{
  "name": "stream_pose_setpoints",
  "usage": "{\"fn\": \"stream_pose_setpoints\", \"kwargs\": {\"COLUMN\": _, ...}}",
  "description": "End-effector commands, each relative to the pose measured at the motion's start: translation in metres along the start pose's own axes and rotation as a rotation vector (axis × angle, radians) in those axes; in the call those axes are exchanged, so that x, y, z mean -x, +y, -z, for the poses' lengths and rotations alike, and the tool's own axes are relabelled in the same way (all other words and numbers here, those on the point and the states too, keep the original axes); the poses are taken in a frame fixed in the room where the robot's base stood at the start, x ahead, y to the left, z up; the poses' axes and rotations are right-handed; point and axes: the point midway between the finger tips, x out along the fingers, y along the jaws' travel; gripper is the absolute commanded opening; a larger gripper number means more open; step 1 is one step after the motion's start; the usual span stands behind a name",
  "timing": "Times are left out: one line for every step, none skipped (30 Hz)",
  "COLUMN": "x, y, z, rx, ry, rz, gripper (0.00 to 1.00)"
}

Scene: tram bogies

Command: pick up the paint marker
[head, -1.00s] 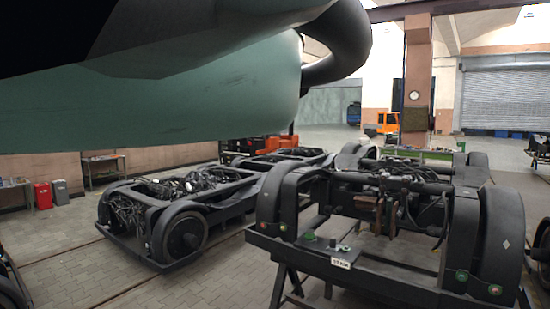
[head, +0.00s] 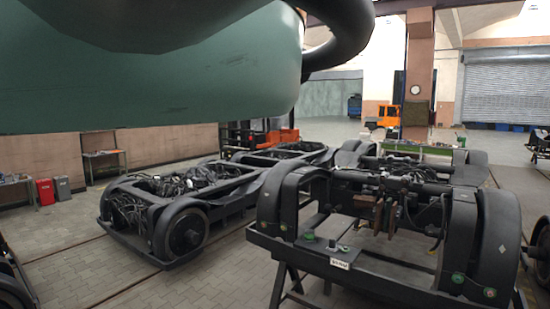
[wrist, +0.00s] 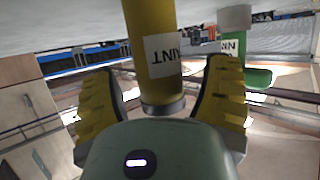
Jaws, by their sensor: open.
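In the wrist view, a yellow paint marker (wrist: 152,28) with a white label reading part of a word, "INT", reaches down from the top edge. Its grey end lies between the two yellow ribbed fingers of my gripper (wrist: 162,70). The gripper is open. A gap shows between the marker and each finger, so it is not held. The marker's upper end is cut off by the frame. A second, green marker-like item (wrist: 258,78) with a white label lies to the right, behind the right finger. In the head view I cannot make out the markers or my gripper.
A black bogie frame on stands (head: 345,262) is at front right in the head view. Another bogie (head: 183,215) stands to its left.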

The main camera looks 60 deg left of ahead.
Motion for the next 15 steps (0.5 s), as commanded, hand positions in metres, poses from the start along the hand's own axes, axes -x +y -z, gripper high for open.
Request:
{"fn": "stream_pose_setpoints", "kwargs": {"x": -0.0007, "y": 0.0009, "z": 0.0015, "rx": -0.002, "ry": 0.0, "rz": -0.001, "gripper": 0.76}}
{"fn": "stream_pose_setpoints", "kwargs": {"x": -0.0013, "y": 0.0008, "z": 0.0013, "rx": -0.002, "ry": 0.002, "rz": -0.001, "gripper": 0.76}}
{"fn": "stream_pose_setpoints", "kwargs": {"x": -0.0019, "y": 0.0008, "z": 0.0009, "rx": -0.002, "ry": 0.003, "rz": -0.001, "gripper": 0.76}}
{"fn": "stream_pose_setpoints", "kwargs": {"x": -0.0021, "y": 0.0008, "z": 0.0007, "rx": -0.002, "ry": 0.004, "rz": -0.001, "gripper": 0.76}}
{"fn": "stream_pose_setpoints", "kwargs": {"x": -0.0023, "y": 0.0008, "z": 0.0004, "rx": -0.002, "ry": 0.004, "rz": -0.001, "gripper": 0.76}}
{"fn": "stream_pose_setpoints", "kwargs": {"x": -0.0024, "y": 0.0008, "z": 0.0002, "rx": -0.002, "ry": 0.005, "rz": -0.001, "gripper": 0.76}}
{"fn": "stream_pose_setpoints", "kwargs": {"x": -0.0023, "y": 0.0008, "z": 0.0002, "rx": -0.002, "ry": 0.005, "rz": -0.001, "gripper": 0.76}}
{"fn": "stream_pose_setpoints", "kwargs": {"x": -0.0023, "y": 0.0008, "z": 0.0002, "rx": -0.002, "ry": 0.005, "rz": -0.001, "gripper": 0.76}}
{"fn": "stream_pose_setpoints", "kwargs": {"x": -0.0023, "y": 0.0009, "z": 0.0001, "rx": -0.002, "ry": 0.004, "rz": -0.001, "gripper": 0.76}}
{"fn": "stream_pose_setpoints", "kwargs": {"x": -0.0023, "y": 0.0008, "z": 0.0001, "rx": -0.002, "ry": 0.004, "rz": -0.001, "gripper": 0.8}}
{"fn": "stream_pose_setpoints", "kwargs": {"x": -0.0023, "y": 0.0008, "z": 0.0001, "rx": -0.002, "ry": 0.004, "rz": -0.001, "gripper": 0.76}}
{"fn": "stream_pose_setpoints", "kwargs": {"x": -0.0023, "y": 0.0008, "z": 0.0, "rx": -0.002, "ry": 0.004, "rz": -0.001, "gripper": 0.72}}
{"fn": "stream_pose_setpoints", "kwargs": {"x": -0.0022, "y": 0.0008, "z": 0.0001, "rx": -0.002, "ry": 0.004, "rz": -0.001, "gripper": 0.69}}
{"fn": "stream_pose_setpoints", "kwargs": {"x": -0.0022, "y": 0.0008, "z": 0.0001, "rx": -0.002, "ry": 0.004, "rz": -0.001, "gripper": 0.66}}
{"fn": "stream_pose_setpoints", "kwargs": {"x": -0.0022, "y": 0.0007, "z": 0.0, "rx": -0.002, "ry": 0.004, "rz": -0.001, "gripper": 0.62}}
